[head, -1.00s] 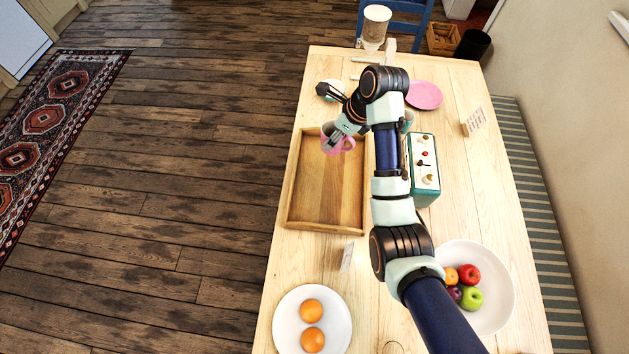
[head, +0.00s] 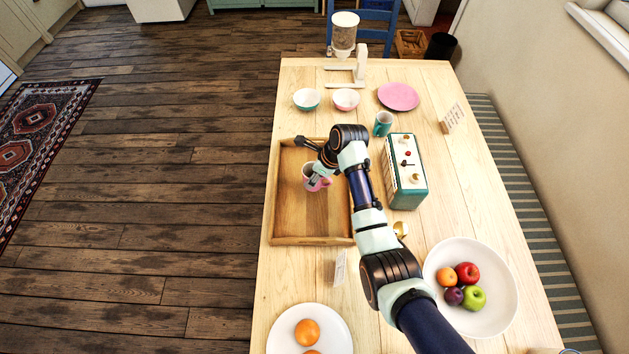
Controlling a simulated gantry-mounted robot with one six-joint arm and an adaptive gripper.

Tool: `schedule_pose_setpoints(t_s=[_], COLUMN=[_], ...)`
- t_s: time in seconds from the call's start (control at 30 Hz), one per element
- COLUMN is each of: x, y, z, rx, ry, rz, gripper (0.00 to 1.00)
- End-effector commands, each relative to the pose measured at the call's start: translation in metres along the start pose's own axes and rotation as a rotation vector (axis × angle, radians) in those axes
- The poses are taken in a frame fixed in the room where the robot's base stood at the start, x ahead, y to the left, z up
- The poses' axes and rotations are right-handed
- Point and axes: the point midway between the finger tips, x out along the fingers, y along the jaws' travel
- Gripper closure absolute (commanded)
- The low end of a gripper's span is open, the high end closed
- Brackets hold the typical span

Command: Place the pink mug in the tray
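The pink mug (head: 309,184) is in the upper middle of the wooden tray (head: 311,240) as seen in the head view, inside its walls. It looks upright, with its handle toward the right. My gripper (head: 317,180) reaches down at the mug's right side and appears shut on its wall or rim; the fingertips are small and partly hidden. I cannot tell whether the mug's base touches the tray floor. The tray lies on the table and its lower half is bare.
A teal toaster-like box (head: 405,172) and a teal mug (head: 383,124) stand right of the tray. Two bowls (head: 346,99) and a pink plate (head: 398,96) are farther back. A fruit plate (head: 506,300) and an orange plate (head: 338,325) are nearer. A small card (head: 341,268) stands below the tray.

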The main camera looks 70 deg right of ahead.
Motion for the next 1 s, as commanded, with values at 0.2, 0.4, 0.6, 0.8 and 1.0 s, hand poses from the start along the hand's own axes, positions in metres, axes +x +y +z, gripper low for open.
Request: schedule_pose_setpoints(t_s=[0.2,0.4,0.6,0.8,1.0], x=[0.035,0.033,0.035,0.035,0.033], y=[0.0,0.0,0.0,0.0,0.0], z=[-0.015,-0.014,-0.015,-0.015,-0.014], rx=[0.0,0.0,0.0,0.0,0.0], ry=[0.001,0.0,0.0,0.001,0.0], rz=[0.001,0.0,0.0,0.001,0.0], gripper=[0.78,0.78,0.19,0.1,0.1])
